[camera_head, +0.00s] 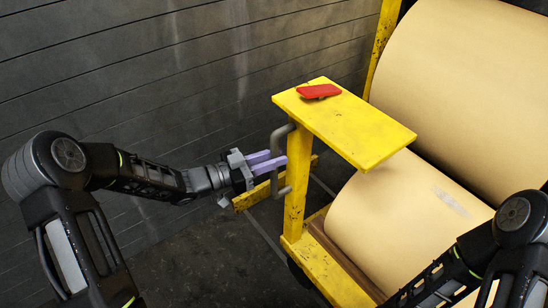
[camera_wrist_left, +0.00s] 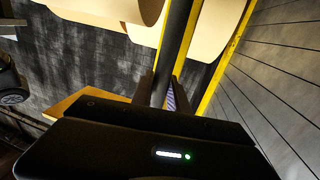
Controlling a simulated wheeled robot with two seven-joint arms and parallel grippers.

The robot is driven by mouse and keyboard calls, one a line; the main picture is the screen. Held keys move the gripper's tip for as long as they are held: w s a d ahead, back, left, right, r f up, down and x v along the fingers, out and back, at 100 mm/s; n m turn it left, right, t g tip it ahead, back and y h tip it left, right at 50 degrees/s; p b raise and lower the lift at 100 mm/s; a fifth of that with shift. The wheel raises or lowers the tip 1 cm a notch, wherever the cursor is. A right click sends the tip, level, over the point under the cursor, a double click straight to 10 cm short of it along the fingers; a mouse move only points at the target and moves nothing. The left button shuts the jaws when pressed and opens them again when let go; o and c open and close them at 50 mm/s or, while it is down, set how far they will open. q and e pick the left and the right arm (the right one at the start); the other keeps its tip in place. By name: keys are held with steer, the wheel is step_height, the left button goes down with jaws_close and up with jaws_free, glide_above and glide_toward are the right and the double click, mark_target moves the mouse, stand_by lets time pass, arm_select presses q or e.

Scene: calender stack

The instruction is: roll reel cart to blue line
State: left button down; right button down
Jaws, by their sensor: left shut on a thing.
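The reel cart has a yellow frame (camera_head: 297,190) with a flat yellow top (camera_head: 345,122) and a grey bent handle (camera_head: 276,189) on its left side. Large tan reels (camera_head: 395,220) sit at the cart's right. My left gripper (camera_head: 279,164), with lilac fingers, is shut on the handle. In the left wrist view, the dark handle bar (camera_wrist_left: 178,40) runs up between my left fingers (camera_wrist_left: 164,92). My right arm shows at the lower right of the head view, but its gripper is out of frame. I see no blue line in either view.
A red object (camera_head: 318,91) lies on the cart's yellow top. A dark planked wall (camera_head: 150,75) stands behind. The dark floor (camera_head: 205,260) left of the cart looks clear, with a thin pale line (camera_head: 262,232) beside the cart.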

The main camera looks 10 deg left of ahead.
arm_select(q)
steer(key=shift+s+d, duration=0.6)
steer(key=shift+d, duration=0.15)
steer(key=c, duration=1.7)
jaws_free()
steer(key=o, duration=0.4)
steer(key=shift+a, duration=0.1)
steer(key=shift+w+a, duration=0.1)
steer(key=shift+a, duration=0.05)
steer(key=v, duration=0.7)
steer(key=shift+s+a+p, duration=0.2)
steer(key=shift+s+p, duration=0.1)
